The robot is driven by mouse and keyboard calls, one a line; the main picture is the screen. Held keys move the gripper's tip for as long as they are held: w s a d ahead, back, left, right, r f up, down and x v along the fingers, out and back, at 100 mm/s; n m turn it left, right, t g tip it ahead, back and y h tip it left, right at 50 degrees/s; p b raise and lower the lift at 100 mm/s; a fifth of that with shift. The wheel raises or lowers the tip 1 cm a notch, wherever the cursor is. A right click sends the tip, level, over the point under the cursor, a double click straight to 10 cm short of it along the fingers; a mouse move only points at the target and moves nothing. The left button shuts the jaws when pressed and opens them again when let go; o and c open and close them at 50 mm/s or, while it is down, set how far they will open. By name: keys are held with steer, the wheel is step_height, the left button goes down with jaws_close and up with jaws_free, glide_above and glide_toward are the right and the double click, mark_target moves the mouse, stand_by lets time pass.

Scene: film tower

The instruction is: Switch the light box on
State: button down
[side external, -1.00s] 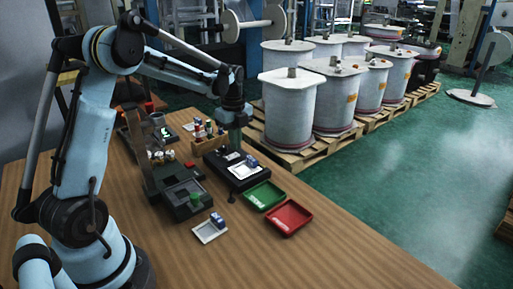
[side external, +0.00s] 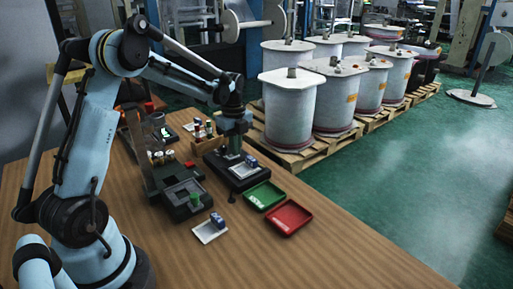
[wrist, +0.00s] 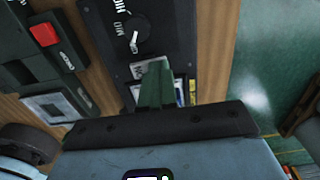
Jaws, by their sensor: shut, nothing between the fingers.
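The light box (side external: 215,158) is a black unit on the wooden table in the side view, with a pale panel (side external: 241,171) at its near end. It also shows in the wrist view (wrist: 170,18), with a round dial (wrist: 133,36) and white lettering on its dark top. My gripper (side external: 233,151) points down over the box, close to its top. In the wrist view its green fingers (wrist: 155,82) are together and empty, just below the dial in the picture. They hide part of the box's face. I cannot tell whether they touch it.
A small blue item (side external: 251,160) sits by the panel. A green tray (side external: 264,195) and a red tray (side external: 288,218) lie nearby. A dark device (side external: 183,200) with a green knob stands left of the box. A red button (wrist: 44,34) shows in the wrist view.

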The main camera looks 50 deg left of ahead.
mark_target(229, 156)
steer(key=shift+s+r, duration=0.2)
steer(key=shift+s, duration=0.55)
step_height(229, 156, up, 14)
stand_by(0.6)
steer(key=shift+s, duration=0.55)
steer(key=shift+f, duration=0.1)
